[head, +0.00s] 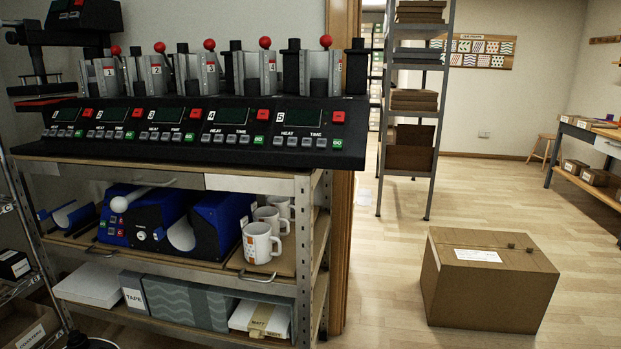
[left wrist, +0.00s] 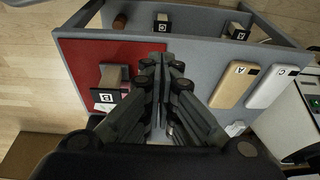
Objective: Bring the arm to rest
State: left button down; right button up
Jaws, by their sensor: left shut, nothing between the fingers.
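My left gripper (left wrist: 164,62) shows in the left wrist view with its fingers together and nothing between them. It is over a grey work surface (left wrist: 205,62) with a red mat (left wrist: 85,62) on its left part. I cannot tell its exact height above the surface. In the head view neither gripper can be made out clearly; a dark shape at the bottom left edge is too cut off to identify. My right gripper is in neither view.
In the left wrist view a lettered block (left wrist: 108,92) stands left of the fingers; a tan phone case (left wrist: 234,84) and a white one (left wrist: 272,86) lie right. In the head view are a press rack (head: 190,130), white mugs (head: 262,243), a cardboard box (head: 487,281) and open floor.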

pick_arm(q)
jog(key=s+f+g+p, duration=0.1)
jog(key=s+f+p, duration=0.5)
jog(key=f+p, duration=0.45)
jog(key=s+a+f+p, duration=0.1)
jog(key=s+p, duration=0.3)
jog(key=s, duration=0.3)
jog(key=s+a+f+g+p, duration=0.1)
jog(key=s+a+f+p, duration=0.1)
jog(key=s+p, duration=0.2)
jog(key=s, duration=0.3)
jog(key=shift+a+f, duration=0.15)
jog(key=shift+f, duration=0.15)
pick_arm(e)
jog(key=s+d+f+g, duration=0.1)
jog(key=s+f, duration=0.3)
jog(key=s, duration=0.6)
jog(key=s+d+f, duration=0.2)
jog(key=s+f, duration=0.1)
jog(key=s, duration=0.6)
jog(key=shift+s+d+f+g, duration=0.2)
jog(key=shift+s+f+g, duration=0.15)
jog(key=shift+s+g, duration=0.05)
